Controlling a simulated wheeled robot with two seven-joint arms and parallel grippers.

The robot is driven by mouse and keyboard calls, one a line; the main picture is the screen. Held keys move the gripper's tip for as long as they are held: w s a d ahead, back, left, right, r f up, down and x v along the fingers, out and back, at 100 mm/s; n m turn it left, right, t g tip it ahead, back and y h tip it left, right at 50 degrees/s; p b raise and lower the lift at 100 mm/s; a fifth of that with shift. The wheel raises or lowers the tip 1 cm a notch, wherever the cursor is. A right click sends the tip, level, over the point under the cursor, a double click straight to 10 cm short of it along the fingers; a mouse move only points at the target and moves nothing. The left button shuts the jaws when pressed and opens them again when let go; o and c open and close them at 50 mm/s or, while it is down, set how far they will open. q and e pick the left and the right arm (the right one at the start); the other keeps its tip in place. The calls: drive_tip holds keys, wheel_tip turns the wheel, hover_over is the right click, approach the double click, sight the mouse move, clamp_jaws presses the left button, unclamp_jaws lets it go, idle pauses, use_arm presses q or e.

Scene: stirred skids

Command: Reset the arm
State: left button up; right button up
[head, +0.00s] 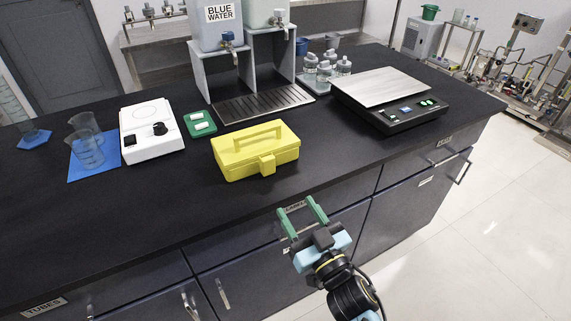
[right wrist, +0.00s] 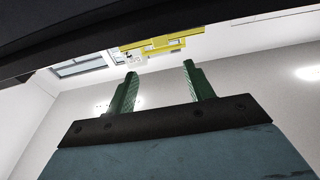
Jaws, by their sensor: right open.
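My right gripper (head: 302,211) is open and empty, with its green fingers spread. It is at the front edge of the black lab bench (head: 130,225), in front of the drawers and just right of the yellow toolbox (head: 256,150). In the right wrist view the two green fingers (right wrist: 160,88) stand apart with nothing between them. A yellow object (right wrist: 152,46), likely the toolbox, shows beyond the fingertips there, under a dark edge. My left gripper is not in view.
A white hotplate (head: 151,128), a blue mat with beakers (head: 87,155) and a green tray (head: 200,123) stand on the left. A scale (head: 390,99), several bottles and the water dispenser stand behind. The bench front left is clear. Drawer handles (head: 222,293) stick out.

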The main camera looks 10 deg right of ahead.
drive_tip(key=s+d+f+g+h, duration=0.1)
drive_tip(key=s+d+f+g, duration=0.15)
drive_tip(key=f, duration=0.75)
drive_tip(key=s+d+f+m+g+h, duration=0.1)
drive_tip(key=s+f+g+h, duration=0.2)
drive_tip(key=f, duration=0.8)
drive_tip(key=s+d+f+g, duration=0.25)
drive_tip(key=s+f, duration=0.25)
drive_tip(key=f, duration=0.5)
drive_tip(key=s+d+f+g, duration=0.3)
drive_tip(key=s+f, duration=0.2)
drive_tip(key=s, duration=0.5)
drive_tip(key=s+d+f+g+h, duration=0.1)
drive_tip(key=s+d+f+g, duration=0.2)
drive_tip(key=s+f, duration=0.3)
drive_tip(key=s+d+f+g+h, duration=0.1)
drive_tip(key=s+d+f+g, duration=0.3)
drive_tip(key=s, duration=1)
wheel_tip(320, 180, down, 2)
drive_tip(key=shift+f, duration=0.25)
drive_tip(key=shift+w, duration=0.1)
